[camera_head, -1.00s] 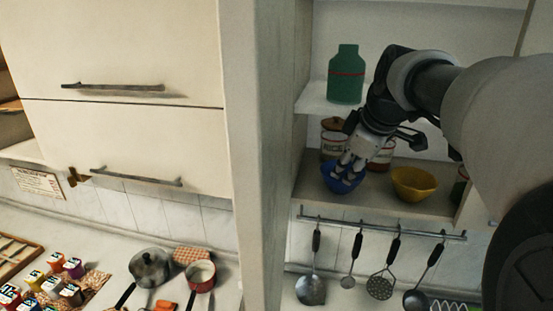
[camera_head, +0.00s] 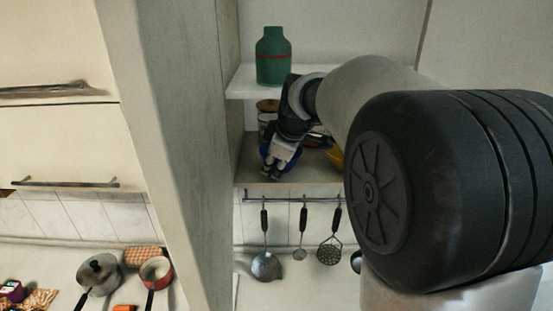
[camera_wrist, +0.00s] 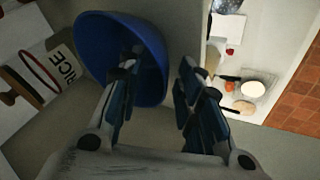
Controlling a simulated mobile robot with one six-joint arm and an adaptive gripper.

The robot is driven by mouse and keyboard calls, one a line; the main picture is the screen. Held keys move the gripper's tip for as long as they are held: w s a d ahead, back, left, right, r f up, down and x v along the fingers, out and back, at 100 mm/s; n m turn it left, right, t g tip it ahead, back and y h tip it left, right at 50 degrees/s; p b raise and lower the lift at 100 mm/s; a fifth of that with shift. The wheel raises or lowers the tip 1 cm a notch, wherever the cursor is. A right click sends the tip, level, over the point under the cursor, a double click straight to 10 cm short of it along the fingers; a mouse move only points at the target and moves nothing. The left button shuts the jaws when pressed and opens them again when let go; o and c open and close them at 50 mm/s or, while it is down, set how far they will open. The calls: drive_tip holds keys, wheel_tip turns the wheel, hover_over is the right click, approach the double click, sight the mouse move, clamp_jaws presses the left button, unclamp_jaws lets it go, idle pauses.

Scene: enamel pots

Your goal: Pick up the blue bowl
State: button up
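The blue bowl (camera_wrist: 105,38) fills the upper left of the wrist view. In the head view only a small blue part of the bowl (camera_head: 263,157) shows behind my gripper (camera_head: 270,171), on the lower shelf. In the wrist view my gripper (camera_wrist: 157,85) is open, with a clear gap between its fingers. The left finger overlaps the bowl, and the right finger is outside it, to the right. The bowl's right edge lies between the two fingers. Whether either finger touches the bowl I cannot tell.
A green jar (camera_head: 273,57) stands on the upper shelf (camera_head: 240,84). A yellow bowl (camera_head: 336,158) is right of my gripper, mostly hidden by my arm. A canister labelled RICE (camera_wrist: 45,70) is beside the blue bowl. Utensils hang from a rail (camera_head: 290,200) below.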

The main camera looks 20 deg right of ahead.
clamp_jaws()
drive_tip(key=shift+r, duration=0.15)
idle(0.5)
